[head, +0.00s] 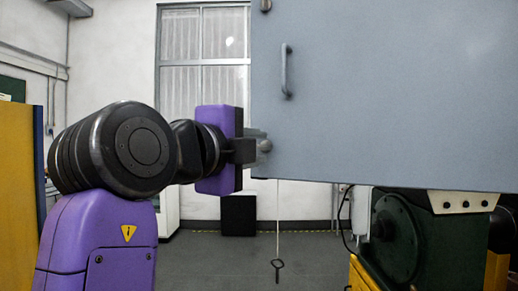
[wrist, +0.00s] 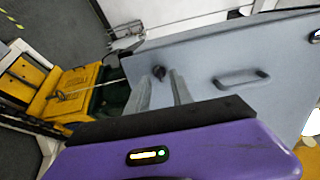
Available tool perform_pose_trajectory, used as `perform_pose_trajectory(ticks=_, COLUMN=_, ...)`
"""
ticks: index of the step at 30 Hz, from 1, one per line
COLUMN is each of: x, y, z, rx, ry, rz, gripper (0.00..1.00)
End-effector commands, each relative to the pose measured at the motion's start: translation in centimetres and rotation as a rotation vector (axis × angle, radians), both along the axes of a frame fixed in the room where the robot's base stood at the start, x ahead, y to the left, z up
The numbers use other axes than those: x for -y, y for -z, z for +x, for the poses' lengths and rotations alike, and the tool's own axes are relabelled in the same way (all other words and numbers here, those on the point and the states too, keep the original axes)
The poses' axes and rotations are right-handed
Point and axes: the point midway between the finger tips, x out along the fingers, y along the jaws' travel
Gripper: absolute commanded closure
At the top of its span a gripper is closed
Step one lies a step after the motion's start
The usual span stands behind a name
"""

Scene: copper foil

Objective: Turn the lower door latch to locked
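The grey door panel (head: 385,90) fills the upper right of the head view and also shows in the wrist view (wrist: 215,70). Its lower latch (head: 265,146) is a small round knob at the panel's lower left edge. A narrow gap shows beside the latch; contact is unclear. The latch's turn angle is hard to read.
An upper latch (head: 265,5) sits at the panel's top left edge. A bar handle (head: 286,70) sticks out from the panel. Green and yellow machinery (head: 400,235) stands below the panel. A hook ring (head: 277,264) hangs below it. A yellow panel (head: 18,170) stands at far left.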

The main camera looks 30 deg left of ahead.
Motion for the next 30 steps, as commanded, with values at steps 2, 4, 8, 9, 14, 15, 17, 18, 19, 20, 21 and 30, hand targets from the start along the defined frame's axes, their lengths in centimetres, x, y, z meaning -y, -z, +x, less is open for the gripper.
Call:
perform_pose_trajectory(ticks=2, x=0.0, y=0.1, z=-1.5, rx=0.002, ry=-0.003, rz=0.001, gripper=0.73)
perform_pose_trajectory(ticks=4, x=0.2, y=0.2, z=-2.7, rx=0.001, ry=-0.002, rz=0.001, gripper=0.73)
perform_pose_trajectory(ticks=8, x=0.4, y=0.1, z=-4.5, rx=0.0, ry=-0.002, rz=0.001, gripper=0.73)
perform_pose_trajectory(ticks=9, x=0.4, y=0.1, z=-5.0, rx=0.001, ry=-0.002, rz=0.001, gripper=0.73)
perform_pose_trajectory(ticks=14, x=0.6, y=0.1, z=-6.0, rx=-0.001, ry=0.001, rz=0.001, gripper=0.73)
perform_pose_trajectory(ticks=15, x=0.6, y=0.1, z=-6.1, rx=-0.001, ry=0.001, rz=0.001, gripper=0.73)
perform_pose_trajectory(ticks=17, x=0.7, y=0.1, z=-6.1, rx=-0.001, ry=0.001, rz=0.001, gripper=0.73)
perform_pose_trajectory(ticks=18, x=0.7, y=0.1, z=-6.1, rx=-0.001, ry=0.001, rz=0.0, gripper=0.73)
perform_pose_trajectory(ticks=19, x=0.7, y=0.1, z=-6.1, rx=-0.001, ry=0.001, rz=0.0, gripper=0.73)
perform_pose_trajectory(ticks=20, x=0.6, y=0.1, z=-6.1, rx=-0.001, ry=0.001, rz=0.0, gripper=0.73)
perform_pose_trajectory(ticks=21, x=0.6, y=0.1, z=-6.1, rx=-0.001, ry=0.001, rz=0.0, gripper=0.73)
perform_pose_trajectory(ticks=30, x=0.6, y=0.1, z=-6.1, rx=-0.001, ry=0.001, rz=-0.003, gripper=0.73)
